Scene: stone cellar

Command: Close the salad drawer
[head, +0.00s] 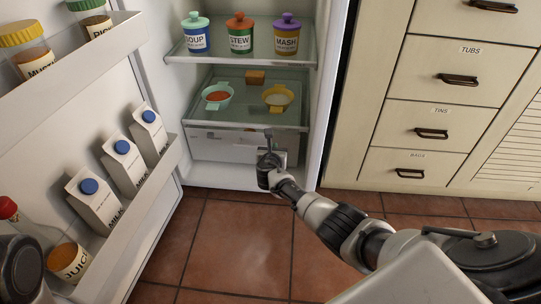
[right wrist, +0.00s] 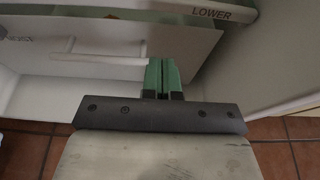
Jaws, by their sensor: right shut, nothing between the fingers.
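The salad drawer (head: 215,145) is the pale bin at the bottom of the open fridge, under the lower glass shelf (head: 245,118). Its white front (right wrist: 185,45) and a white bar handle (right wrist: 97,59) show in the right wrist view. I cannot tell exactly how far out it stands. My right gripper (head: 268,142) is in front of the drawer's right part. Its green fingertips (right wrist: 162,68) are together and empty, right of the handle and close to the front; contact is unclear.
The fridge door (head: 75,125) stands open at left, its racks holding milk cartons (head: 122,160) and jars. Lidded pots (head: 240,35) stand on the upper shelf; small bowls (head: 278,97) stand on the lower one. A cabinet (head: 425,90) is at right. The tiled floor (head: 230,240) in front is clear.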

